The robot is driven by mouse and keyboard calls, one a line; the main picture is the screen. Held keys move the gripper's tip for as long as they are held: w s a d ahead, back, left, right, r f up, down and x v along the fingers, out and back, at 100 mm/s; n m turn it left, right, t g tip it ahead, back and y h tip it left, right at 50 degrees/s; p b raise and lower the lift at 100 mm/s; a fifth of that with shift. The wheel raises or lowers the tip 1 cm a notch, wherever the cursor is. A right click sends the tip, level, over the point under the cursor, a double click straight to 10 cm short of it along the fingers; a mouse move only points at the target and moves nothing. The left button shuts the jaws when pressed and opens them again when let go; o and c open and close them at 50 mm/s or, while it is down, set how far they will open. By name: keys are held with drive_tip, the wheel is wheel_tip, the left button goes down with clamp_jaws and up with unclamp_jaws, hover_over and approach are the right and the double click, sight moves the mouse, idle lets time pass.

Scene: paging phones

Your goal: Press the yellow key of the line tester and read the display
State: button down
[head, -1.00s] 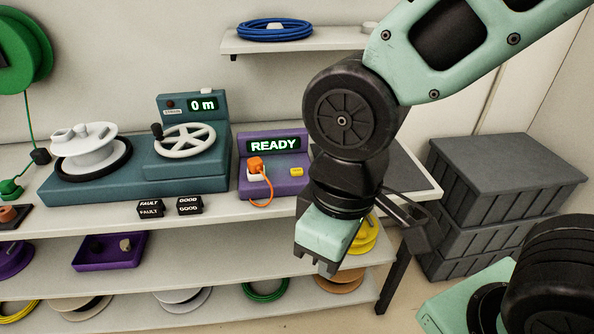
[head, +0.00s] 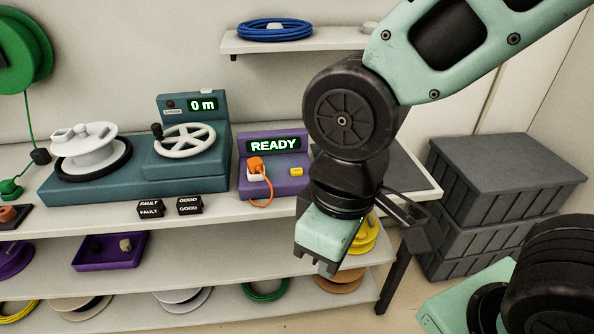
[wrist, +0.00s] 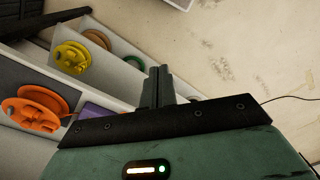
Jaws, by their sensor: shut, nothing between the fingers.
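The line tester (head: 285,181) is a purple box on the bench with a sloped face. Its display (head: 274,145) reads READY in green. The yellow key (head: 296,171) is at the right of its face. An orange plug (head: 256,166) with an orange cord sits on a white socket at its left. My gripper (head: 318,262) hangs in front of the bench edge, right of and lower than the tester, apart from the key. In the wrist view its fingers (wrist: 160,88) are together and empty. A purple corner, likely the tester, shows there, mostly hidden.
A teal winding machine (head: 135,170) with a 0 m display stands left of the tester. FAULT (head: 150,208) and GOOD (head: 189,205) blocks lie at the bench's front. Grey crates (head: 490,180) are stacked at right. A shelf (head: 300,41) with blue cable hangs above.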

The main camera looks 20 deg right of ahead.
drive_tip(key=m+t+y+p, duration=0.3)
drive_tip(key=m+t+p, duration=0.5)
drive_tip(key=m, duration=0.4)
hover_over(300, 173)
drive_tip(key=b, duration=0.1)
wheel_tip(300, 173, down, 4)
drive_tip(key=shift+w+r+t, duration=0.1)
drive_tip(key=shift+r+t, duration=0.1)
drive_tip(key=shift+t, duration=0.1)
drive_tip(key=shift+f, duration=0.1)
wheel_tip(300, 173, down, 9)
drive_tip(key=b, duration=0.7)
drive_tip(key=shift+f+b, duration=0.25)
drive_tip(key=shift+b, duration=0.2)
